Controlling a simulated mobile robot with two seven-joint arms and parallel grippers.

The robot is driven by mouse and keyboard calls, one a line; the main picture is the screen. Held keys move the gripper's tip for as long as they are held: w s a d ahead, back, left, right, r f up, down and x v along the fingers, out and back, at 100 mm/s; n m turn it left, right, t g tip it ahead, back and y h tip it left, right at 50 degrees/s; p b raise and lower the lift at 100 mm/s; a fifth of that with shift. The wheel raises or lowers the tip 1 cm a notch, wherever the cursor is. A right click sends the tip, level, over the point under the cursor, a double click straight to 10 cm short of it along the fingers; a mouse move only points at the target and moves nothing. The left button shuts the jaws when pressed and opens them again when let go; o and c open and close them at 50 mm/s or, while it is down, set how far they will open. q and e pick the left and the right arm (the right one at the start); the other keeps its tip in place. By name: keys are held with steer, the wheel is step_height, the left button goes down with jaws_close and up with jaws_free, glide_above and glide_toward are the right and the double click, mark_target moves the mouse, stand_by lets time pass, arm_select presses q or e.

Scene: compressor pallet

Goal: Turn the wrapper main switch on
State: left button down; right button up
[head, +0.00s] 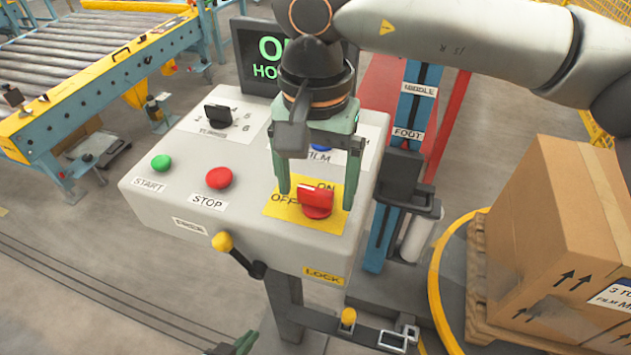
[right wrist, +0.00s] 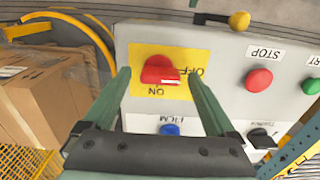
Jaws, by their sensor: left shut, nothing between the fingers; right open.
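The wrapper main switch is a red rotary knob (head: 317,204) on a yellow plate (head: 276,208) marked OFF and ON, on the grey control box. It also shows in the right wrist view (right wrist: 158,70), its handle lying about level with its white mark toward the OFF side. My right gripper (head: 317,198) is open above the plate, pointing down, one finger on each side of the knob. The right wrist view shows a gap between the fingers and the knob. The tips of my left gripper (head: 238,344) show at the bottom edge, shut and empty, below the box.
The grey box (head: 150,189) also bears a green START button (head: 161,163), a red STOP button (head: 219,178) and a black selector (head: 217,115). A yellow-knobbed lever (head: 222,242) sticks out in front. A display stands behind, a carton (head: 560,230) at the right.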

steer(key=shift+f, duration=0.1)
steer(key=c, duration=1.4)
steer(key=shift+o, duration=0.2)
